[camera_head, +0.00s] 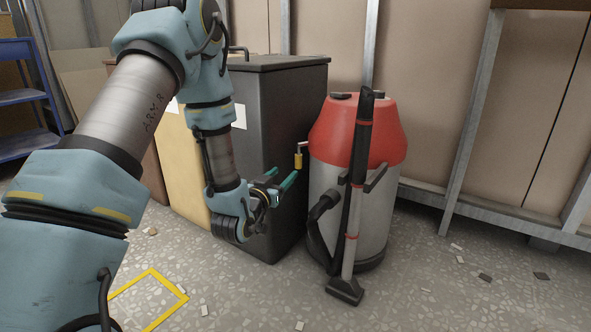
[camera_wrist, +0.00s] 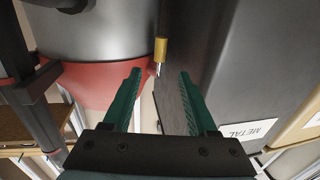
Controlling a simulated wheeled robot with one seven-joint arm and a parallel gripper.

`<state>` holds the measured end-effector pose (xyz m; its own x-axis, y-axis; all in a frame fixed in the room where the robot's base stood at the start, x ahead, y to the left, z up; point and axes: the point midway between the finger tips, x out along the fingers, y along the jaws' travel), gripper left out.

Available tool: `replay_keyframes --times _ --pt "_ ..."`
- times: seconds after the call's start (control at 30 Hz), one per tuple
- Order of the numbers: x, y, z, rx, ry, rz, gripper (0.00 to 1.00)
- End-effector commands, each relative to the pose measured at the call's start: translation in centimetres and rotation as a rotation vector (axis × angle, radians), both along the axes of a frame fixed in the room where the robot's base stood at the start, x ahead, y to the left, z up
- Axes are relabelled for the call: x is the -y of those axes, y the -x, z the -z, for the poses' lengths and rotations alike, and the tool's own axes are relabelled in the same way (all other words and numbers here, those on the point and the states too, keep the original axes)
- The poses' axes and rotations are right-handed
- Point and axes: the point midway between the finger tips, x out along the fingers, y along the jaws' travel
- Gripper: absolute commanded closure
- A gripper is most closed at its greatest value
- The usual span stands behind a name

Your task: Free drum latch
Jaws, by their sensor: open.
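The drum (camera_head: 338,190) is a grey vacuum with a red top, standing upright on the floor. A small latch (camera_head: 298,160) with a yellow grip hangs from a light metal piece at the drum's left side, below the red top. In the wrist view the yellow latch (camera_wrist: 160,48) shows just beyond and between my fingertips, beside the red and grey drum (camera_wrist: 95,60). My gripper (camera_head: 281,179) is open and empty, a little left of and below the latch in the head view. Its two green fingers (camera_wrist: 160,75) point toward the latch without visibly closing on it.
A black hose and floor wand (camera_head: 352,230) stand at the drum's front. Small debris lies on the open floor to the right.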

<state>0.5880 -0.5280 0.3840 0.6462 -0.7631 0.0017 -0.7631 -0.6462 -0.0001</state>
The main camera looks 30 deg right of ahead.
Motion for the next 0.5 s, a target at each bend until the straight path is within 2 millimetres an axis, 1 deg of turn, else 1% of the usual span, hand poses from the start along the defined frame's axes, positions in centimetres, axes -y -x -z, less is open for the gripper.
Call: replay_keyframes --times 0.3,0.5 --pt "4.6 -3.8 0.2 0.002 0.002 0.001 0.42" --pt "6.5 -5.5 0.2 0.000 0.000 0.000 0.42"
